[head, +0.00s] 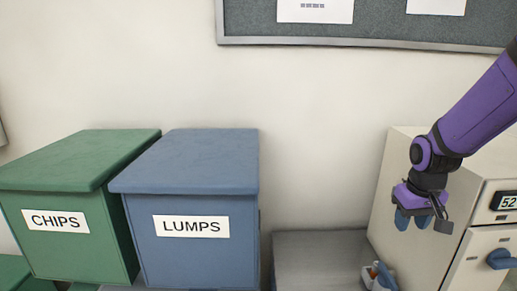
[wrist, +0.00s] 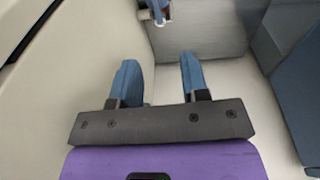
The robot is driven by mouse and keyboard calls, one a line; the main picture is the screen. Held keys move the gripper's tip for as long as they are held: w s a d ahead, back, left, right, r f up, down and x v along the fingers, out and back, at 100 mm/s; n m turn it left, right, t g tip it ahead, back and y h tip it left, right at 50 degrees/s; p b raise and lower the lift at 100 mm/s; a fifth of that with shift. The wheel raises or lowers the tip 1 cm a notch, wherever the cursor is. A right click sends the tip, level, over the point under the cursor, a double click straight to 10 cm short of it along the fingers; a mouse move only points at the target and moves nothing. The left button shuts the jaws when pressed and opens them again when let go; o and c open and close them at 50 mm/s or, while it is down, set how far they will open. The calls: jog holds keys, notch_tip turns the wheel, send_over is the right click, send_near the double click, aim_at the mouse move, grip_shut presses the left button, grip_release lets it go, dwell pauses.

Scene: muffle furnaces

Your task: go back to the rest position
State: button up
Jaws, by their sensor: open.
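My gripper (head: 412,219) hangs at the end of my purple arm on the right of the head view, in front of the cream furnace's side. Its two blue fingers point down, apart, with nothing between them. In the wrist view my gripper (wrist: 157,80) also shows spread, empty fingers. The cream furnace (head: 405,165) has a display reading 52, partly cut off, and a blue handle (head: 501,259) on its front.
A green CHIPS bin (head: 85,210) and a blue LUMPS bin (head: 190,200) stand at left with lids down. A notice board (head: 380,28) hangs above.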

jog(key=s+a+r+t, duration=0.2)
jog(key=s+r, duration=0.6)
jog(key=s, duration=0.1)
jog(key=s+a+r+t, duration=0.1)
jog(key=s+a+r, duration=0.2)
jog(key=s+r, duration=0.5)
jog(key=shift+s+a+r+t+y, duration=0.15)
jog(key=shift+s+r+t+y, duration=0.2)
jog(key=shift+s, duration=0.55)
jog(key=shift+f, duration=0.1)
dwell(1.6)
